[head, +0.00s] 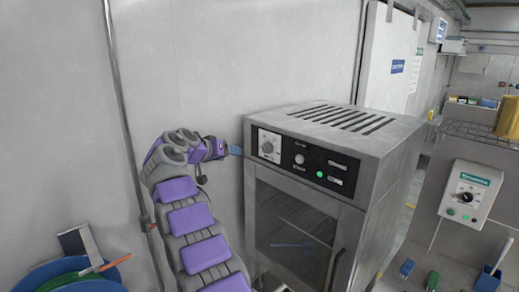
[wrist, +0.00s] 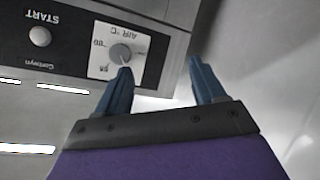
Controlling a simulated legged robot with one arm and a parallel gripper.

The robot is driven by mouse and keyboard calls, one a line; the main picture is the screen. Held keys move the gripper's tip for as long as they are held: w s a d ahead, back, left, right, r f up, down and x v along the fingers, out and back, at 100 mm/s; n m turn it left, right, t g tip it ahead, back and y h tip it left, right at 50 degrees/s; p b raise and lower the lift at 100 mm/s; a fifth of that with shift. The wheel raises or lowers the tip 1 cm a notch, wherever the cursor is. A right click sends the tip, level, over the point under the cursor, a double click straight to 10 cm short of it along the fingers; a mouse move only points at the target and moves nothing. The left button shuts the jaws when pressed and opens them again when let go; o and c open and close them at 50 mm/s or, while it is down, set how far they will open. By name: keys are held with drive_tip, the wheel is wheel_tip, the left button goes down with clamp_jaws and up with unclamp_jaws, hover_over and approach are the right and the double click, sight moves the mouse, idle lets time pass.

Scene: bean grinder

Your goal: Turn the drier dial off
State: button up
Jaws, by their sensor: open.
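The drier (head: 395,160) is a grey metal box with a black control panel and a glass door. Its dial (head: 267,147) is a round grey knob on a white plate at the panel's left end. The dial also shows in the wrist view (wrist: 121,53), upside down, with temperature marks around it. My gripper (head: 238,150) is at the left front edge of the drier, just left of the dial. In the wrist view my gripper (wrist: 160,71) is open and empty. Its left fingertip overlaps the plate's edge near the dial; I cannot tell whether they touch. The right finger is beyond the panel.
The panel has a white start button (head: 299,158) and a lit green light (head: 320,174). A wall stands close behind my arm. Right of the drier is a control box (head: 467,195) with a black knob. A blue reel (head: 85,278) lies at bottom left.

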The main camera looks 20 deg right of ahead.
drive_tip(key=s+a+m+h+p, duration=0.1)
drive_tip(key=a+m+h, duration=0.4)
drive_tip(key=a+m, duration=0.1)
drive_tip(key=m+h, duration=0.1)
drive_tip(key=m, duration=0.2)
approach(266, 148)
drive_tip(key=shift+g, duration=0.3)
drive_tip(key=x, duration=0.8)
drive_tip(key=shift+d+f, duration=0.1)
drive_tip(key=shift+d, duration=0.05)
drive_tip(key=shift+w, duration=0.2)
drive_tip(key=shift+w+a+r, duration=0.15)
drive_tip(key=shift+a, duration=0.3)
drive_tip(key=shift+w+a+r, duration=0.1)
drive_tip(key=shift+w+a, duration=0.05)
drive_tip(key=shift+a, duration=0.3)
drive_tip(key=d, duration=0.2)
drive_tip(key=shift+d+f, duration=0.15)
drive_tip(key=shift+d, duration=0.25)
drive_tip(key=shift+s, duration=0.15)
drive_tip(key=shift+c, duration=0.9)
drive_tip(key=shift+w+a, duration=0.2)
drive_tip(key=shift+a, duration=0.25)
drive_tip(key=c, duration=0.9)
